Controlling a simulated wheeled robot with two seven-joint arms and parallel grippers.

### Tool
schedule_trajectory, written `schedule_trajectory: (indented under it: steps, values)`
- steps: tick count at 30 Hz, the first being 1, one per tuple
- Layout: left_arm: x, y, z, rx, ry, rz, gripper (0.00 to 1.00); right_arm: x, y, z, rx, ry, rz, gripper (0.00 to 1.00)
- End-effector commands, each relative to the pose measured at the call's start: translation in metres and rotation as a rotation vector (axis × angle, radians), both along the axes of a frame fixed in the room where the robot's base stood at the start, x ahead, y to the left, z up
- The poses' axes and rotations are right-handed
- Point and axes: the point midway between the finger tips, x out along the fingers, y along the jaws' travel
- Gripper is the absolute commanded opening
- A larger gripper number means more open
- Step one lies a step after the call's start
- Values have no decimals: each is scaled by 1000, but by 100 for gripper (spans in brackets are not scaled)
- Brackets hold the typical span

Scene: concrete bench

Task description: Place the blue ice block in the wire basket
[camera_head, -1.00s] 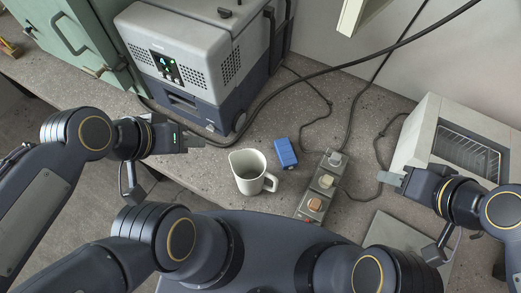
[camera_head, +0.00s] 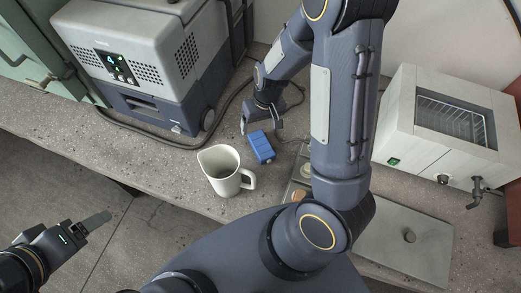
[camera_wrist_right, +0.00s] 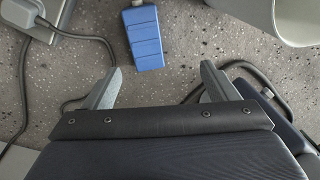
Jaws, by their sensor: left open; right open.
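The blue ice block (camera_head: 261,147) lies on the bench to the right of the white jug; it also shows in the right wrist view (camera_wrist_right: 145,40). My right gripper (camera_head: 261,127) is just behind the block, open and empty. In the right wrist view its fingers (camera_wrist_right: 160,84) are spread apart, with the block beyond the tips and none of it between them. The wire basket (camera_head: 452,119) sits inside the opening of the white bath on the right. My left gripper (camera_head: 92,226) is open and empty at the lower left, off the bench edge.
The white jug (camera_head: 222,172) stands close left of the block. A grey cooler (camera_head: 150,62) is at the back left. A flat lid (camera_head: 405,245) with a knob lies in front of the bath (camera_head: 397,112). Cables cross the bench.

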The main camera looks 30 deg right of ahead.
Motion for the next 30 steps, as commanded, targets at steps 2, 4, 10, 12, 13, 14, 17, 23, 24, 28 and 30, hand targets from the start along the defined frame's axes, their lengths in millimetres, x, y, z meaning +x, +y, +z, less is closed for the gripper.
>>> schedule_trajectory:
  steps: [2,4,10,12,13,14,17,23,24,28,30]
  values:
    - [0,0,-9,0,0,0,73,3,-4,-33,-53,30,25,80]
    - [0,0,-12,0,0,0,73,5,-8,-51,-87,44,40,80]
    - [0,0,-13,0,0,0,73,7,-14,-76,-128,58,58,80]
    - [0,0,-13,0,0,0,73,7,-14,-84,-127,59,58,80]
    - [0,0,-13,0,0,0,73,7,-14,-87,-127,59,58,80]
    - [0,0,-13,0,-1,0,73,7,-14,-90,-128,58,57,80]
    - [0,0,-10,0,-1,0,73,8,-12,-100,-127,58,58,80]
    - [0,0,-3,0,-1,0,73,8,-10,-131,-126,60,59,80]
    - [0,0,-3,0,-1,0,73,8,-9,-136,-125,59,58,80]
    - [0,0,-2,0,-1,0,73,9,-9,-144,-125,56,57,80]
    - [0,0,-3,0,0,0,73,9,-9,-145,-125,55,57,80]
